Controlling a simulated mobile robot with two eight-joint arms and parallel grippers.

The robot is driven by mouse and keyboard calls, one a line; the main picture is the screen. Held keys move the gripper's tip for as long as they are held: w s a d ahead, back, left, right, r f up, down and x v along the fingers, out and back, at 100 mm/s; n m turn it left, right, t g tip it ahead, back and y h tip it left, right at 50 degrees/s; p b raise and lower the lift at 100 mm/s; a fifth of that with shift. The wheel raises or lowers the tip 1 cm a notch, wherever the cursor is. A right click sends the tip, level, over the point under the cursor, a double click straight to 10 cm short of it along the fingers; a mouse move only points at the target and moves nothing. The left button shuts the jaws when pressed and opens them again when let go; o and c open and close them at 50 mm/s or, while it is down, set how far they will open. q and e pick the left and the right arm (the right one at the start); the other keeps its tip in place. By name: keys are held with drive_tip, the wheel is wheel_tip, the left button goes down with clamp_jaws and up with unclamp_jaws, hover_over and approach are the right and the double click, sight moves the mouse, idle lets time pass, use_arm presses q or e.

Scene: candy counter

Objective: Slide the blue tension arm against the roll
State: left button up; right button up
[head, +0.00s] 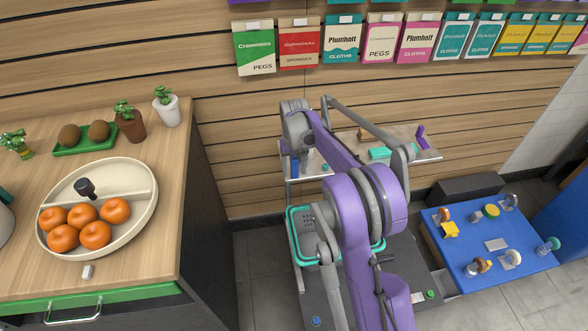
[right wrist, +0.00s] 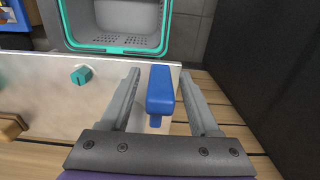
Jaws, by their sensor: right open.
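The blue tension arm (right wrist: 160,92) stands between the two spread fingers of my right gripper (right wrist: 159,76) in the right wrist view. A gap shows on each side of it, so the fingers are around it without gripping it. In the head view a small blue part of it (head: 295,166) shows at the left end of a narrow grey worktop (head: 345,160). My right gripper there is mostly hidden behind its own wrist. I cannot make out a roll in either view. My left gripper is not in view.
A teal block (head: 380,153) and a purple piece (head: 422,137) are on the worktop. A grey basket with a teal rim (head: 291,222) is below it. A wooden counter (head: 150,230) is at left, a blue table (head: 520,270) at right. A slatted wall is behind.

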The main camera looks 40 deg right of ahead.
clamp_jaws()
idle(1.4)
